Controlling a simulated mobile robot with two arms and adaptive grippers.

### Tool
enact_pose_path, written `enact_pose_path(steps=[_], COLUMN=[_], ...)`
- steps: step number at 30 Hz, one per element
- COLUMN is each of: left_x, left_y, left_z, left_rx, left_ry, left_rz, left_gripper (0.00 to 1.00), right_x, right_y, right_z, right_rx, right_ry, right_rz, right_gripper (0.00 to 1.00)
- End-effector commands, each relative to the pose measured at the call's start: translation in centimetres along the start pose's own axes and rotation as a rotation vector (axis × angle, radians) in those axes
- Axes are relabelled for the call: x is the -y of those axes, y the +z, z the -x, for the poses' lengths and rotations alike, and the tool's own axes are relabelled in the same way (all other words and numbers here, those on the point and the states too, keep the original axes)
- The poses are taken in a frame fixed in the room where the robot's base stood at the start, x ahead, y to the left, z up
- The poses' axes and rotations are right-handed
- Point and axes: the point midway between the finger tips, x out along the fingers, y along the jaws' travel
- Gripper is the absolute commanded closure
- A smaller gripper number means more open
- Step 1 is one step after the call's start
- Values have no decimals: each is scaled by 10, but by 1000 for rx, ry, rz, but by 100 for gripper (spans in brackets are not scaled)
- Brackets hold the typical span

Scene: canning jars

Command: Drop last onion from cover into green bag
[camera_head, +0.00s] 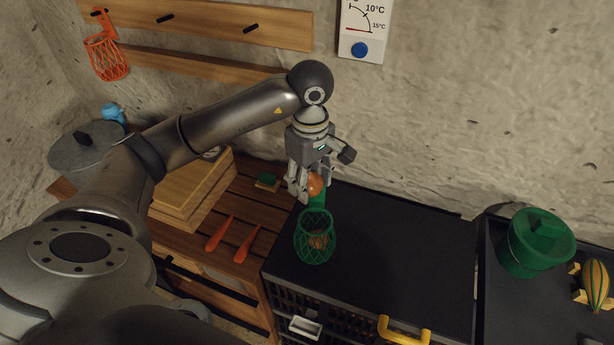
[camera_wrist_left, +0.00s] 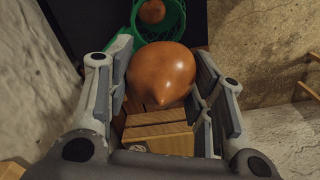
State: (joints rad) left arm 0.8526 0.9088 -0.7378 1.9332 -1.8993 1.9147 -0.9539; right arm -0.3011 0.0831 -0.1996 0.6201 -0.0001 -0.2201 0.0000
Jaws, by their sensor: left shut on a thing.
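My left gripper (camera_head: 306,188) is shut on an orange-brown onion (camera_head: 315,184) and holds it above the back rim of the green mesh bag (camera_head: 314,238). The bag stands on the black cover (camera_head: 400,250) and has a brownish onion (camera_head: 318,240) inside. In the left wrist view, the held onion (camera_wrist_left: 162,74) sits between the fingers, with the green bag (camera_wrist_left: 158,18) just beyond it and another onion (camera_wrist_left: 152,11) in the bag. My right gripper is not in view.
Two carrots (camera_head: 221,232) lie on the slatted wooden table, near wooden boxes (camera_head: 190,192). A green pot (camera_head: 537,242) and a striped squash (camera_head: 595,284) stand at the right. A yellow handle (camera_head: 403,331) is at the front. The cover right of the bag is clear.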

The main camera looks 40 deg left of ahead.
Motion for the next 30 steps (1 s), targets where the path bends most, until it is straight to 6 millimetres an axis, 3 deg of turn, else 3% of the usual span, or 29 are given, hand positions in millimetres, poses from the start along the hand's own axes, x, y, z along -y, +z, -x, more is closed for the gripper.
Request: enact_pose_path(steps=[10,21,22,24,27,30], left_x=[0,0,0,0,0,0], left_y=[0,0,0,0,0,0], left_z=[-42,-48,-48,-48,-48,-48], left_rx=[0,-1,-1,-1,-1,-1], left_ry=[-1,0,0,0,0,0], left_rz=[0,0,0,0,0,0], left_gripper=[65,65,48,39,26,26], right_x=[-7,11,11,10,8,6], right_y=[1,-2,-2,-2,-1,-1], right_z=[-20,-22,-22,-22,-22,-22], right_rx=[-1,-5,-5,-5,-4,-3], right_ry=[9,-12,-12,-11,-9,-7], right_rz=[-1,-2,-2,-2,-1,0], right_gripper=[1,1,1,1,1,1])
